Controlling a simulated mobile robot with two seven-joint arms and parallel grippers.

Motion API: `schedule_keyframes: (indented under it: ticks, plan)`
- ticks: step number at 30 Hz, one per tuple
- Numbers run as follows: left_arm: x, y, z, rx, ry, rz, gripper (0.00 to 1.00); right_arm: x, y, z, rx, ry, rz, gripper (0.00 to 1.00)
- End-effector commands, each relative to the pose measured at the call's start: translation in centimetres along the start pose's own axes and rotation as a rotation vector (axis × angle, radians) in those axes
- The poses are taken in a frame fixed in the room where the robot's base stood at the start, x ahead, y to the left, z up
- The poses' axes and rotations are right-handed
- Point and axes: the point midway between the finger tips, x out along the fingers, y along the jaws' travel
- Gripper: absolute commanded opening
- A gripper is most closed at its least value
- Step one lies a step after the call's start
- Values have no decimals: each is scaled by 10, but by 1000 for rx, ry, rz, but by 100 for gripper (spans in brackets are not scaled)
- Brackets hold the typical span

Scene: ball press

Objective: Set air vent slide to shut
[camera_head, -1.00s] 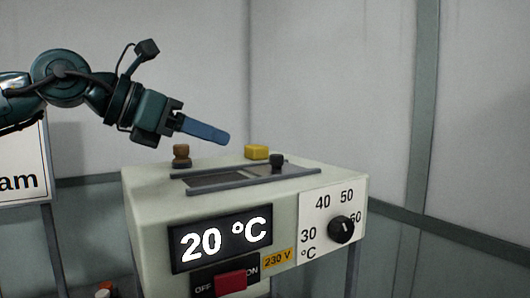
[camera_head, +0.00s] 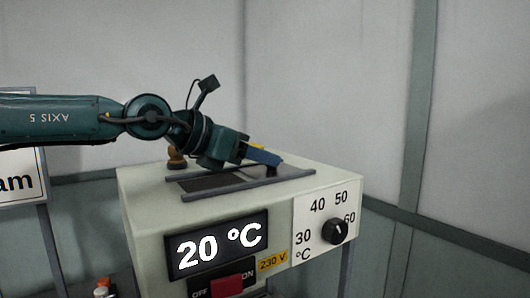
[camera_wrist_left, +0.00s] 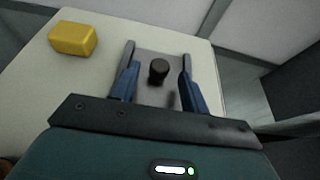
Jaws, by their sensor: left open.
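In the left wrist view the knob (camera_wrist_left: 158,70) shows between the two blue fingers. My left gripper (camera_head: 266,157) is open, low over the vent, with its fingers to either side of the knob. I see a gap between knob and fingers on both sides. My right gripper is not in view.
A yellow block (camera_wrist_left: 73,39) sits on the box top beside the vent. The front has a 20 °C display (camera_head: 216,245), a red switch (camera_head: 228,285) and a black temperature dial (camera_head: 333,231).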

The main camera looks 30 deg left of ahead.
Motion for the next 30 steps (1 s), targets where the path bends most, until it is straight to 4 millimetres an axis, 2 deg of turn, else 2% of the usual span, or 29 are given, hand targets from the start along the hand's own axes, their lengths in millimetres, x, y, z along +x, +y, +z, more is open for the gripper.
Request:
schedule_keyframes:
  ticks: [7, 18, 30]
  plan:
    - [18, 0, 1, 1, 0, 1, 45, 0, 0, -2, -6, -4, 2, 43]
    - [21, 0, 0, 1, -1, 0, 44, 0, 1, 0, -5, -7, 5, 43]
    - [21, 0, 0, 1, -1, 0, 11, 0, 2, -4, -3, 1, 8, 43]
